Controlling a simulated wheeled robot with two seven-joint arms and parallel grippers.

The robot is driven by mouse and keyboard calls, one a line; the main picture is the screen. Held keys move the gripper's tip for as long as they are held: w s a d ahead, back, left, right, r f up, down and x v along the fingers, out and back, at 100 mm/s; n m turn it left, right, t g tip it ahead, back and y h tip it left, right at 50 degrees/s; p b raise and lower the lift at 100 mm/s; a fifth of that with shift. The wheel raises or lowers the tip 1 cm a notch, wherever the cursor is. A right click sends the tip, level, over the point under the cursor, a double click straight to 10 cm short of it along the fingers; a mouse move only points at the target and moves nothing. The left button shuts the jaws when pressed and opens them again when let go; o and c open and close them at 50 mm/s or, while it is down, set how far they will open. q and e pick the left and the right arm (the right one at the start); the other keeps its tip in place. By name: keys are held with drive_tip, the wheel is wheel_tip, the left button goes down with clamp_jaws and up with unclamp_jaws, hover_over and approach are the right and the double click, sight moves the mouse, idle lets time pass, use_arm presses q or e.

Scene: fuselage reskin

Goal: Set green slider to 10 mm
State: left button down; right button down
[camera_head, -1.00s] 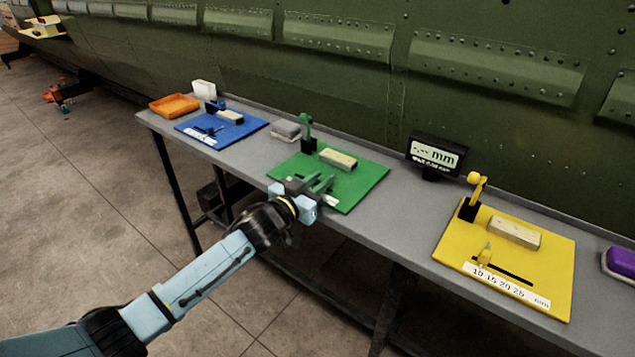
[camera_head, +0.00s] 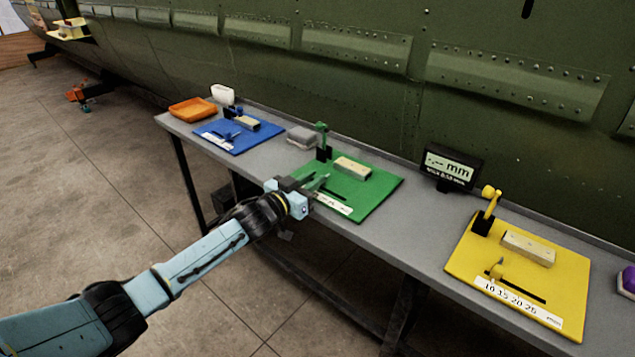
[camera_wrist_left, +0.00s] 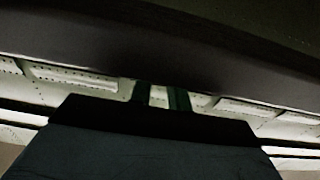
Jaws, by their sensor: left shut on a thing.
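The green board (camera_head: 378,194) lies on the grey bench, with a slot and a white scale strip (camera_head: 334,204) along its near side. My left gripper (camera_head: 317,183) is over the board's near left part, at the left end of the slot. It is shut on the green slider, which its fingers mostly hide. The gripper covers the left part of the scale, and its numbers are too small to read. In the left wrist view the two fingers (camera_wrist_left: 163,96) show dark, and the slider cannot be made out. My right gripper is not in view.
A wooden block (camera_head: 352,165) and a green lever (camera_head: 321,140) stand on the green board. A display (camera_head: 451,167) shows dashes and "mm". The blue board (camera_head: 238,134) lies to the left, the yellow board (camera_head: 561,286) to the right. The green fuselage wall (camera_head: 380,90) rises behind.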

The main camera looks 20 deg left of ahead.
use_arm(q)
drive_tip(key=shift+a+r, duration=0.1)
drive_tip(key=shift+a, duration=0.15)
drive_tip(key=c, duration=1.3)
unclamp_jaws()
drive_tip(key=shift+w+a, duration=0.1)
drive_tip(key=shift+s, duration=0.25)
drive_tip(key=p+v, duration=0.2)
drive_tip(key=v, duration=1.1)
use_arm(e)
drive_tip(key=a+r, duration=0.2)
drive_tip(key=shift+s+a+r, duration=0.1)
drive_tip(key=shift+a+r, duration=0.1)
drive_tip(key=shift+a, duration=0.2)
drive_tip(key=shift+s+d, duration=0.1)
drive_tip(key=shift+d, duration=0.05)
